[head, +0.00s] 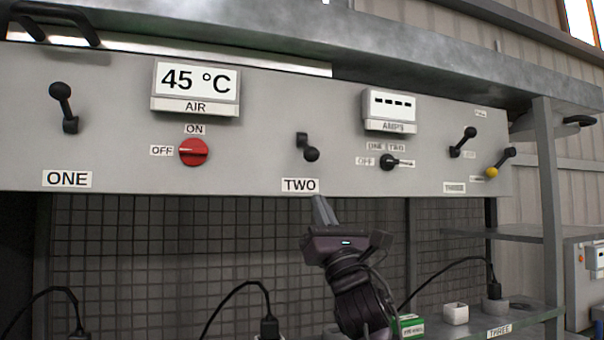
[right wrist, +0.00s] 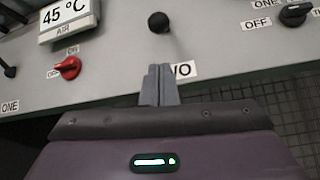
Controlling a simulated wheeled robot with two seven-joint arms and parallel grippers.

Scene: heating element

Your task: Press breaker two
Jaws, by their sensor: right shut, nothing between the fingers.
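Breaker two (head: 308,148) is a black lever with a ball knob on the grey panel, above the label TWO (head: 300,185). Its knob hangs low, below its mount. In the right wrist view the knob of breaker two (right wrist: 158,22) is straight ahead of the fingers, above them. My right gripper (head: 320,204) is shut and empty, just below the panel's lower edge under the TWO label. In the right wrist view its fingertips (right wrist: 160,72) cover part of that label. No contact with the lever shows. My left gripper is not in view.
Breaker one (head: 61,100) points up at the left; breaker three (head: 464,142) is at the right. A red knob (head: 194,152) and a black selector (head: 389,162) flank breaker two. Plugs and cables stand below, before wire mesh.

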